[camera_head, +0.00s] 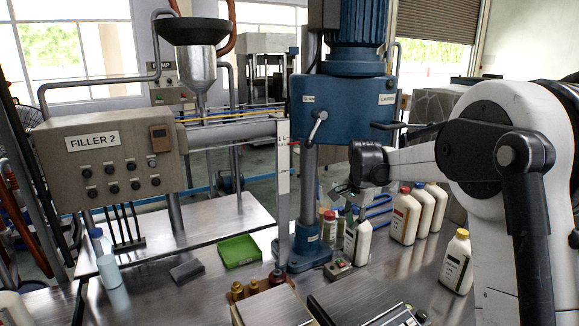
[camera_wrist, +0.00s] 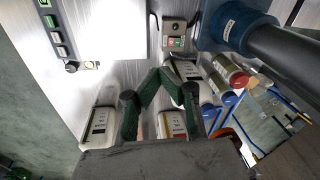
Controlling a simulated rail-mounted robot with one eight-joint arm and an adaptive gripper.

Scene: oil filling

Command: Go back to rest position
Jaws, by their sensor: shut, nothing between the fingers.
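My gripper (camera_head: 347,198) is raised at the end of my white arm, in front of the blue drill press column in the head view. It is partly blurred against the bottles behind it. In the wrist view my gripper (camera_wrist: 160,73) shows its two dark green fingers meeting at the tips, with nothing between them. A white bottle (camera_head: 357,238) stands below the gripper in the head view, apart from it as far as I can tell.
The blue press (camera_head: 345,110) stands mid-table. More white bottles (camera_head: 404,216) stand to its right, one (camera_head: 456,262) nearer. A small control box (camera_head: 338,267) sits by the press base. A green tray (camera_head: 238,251) lies left. The filler panel (camera_head: 108,160) is at far left.

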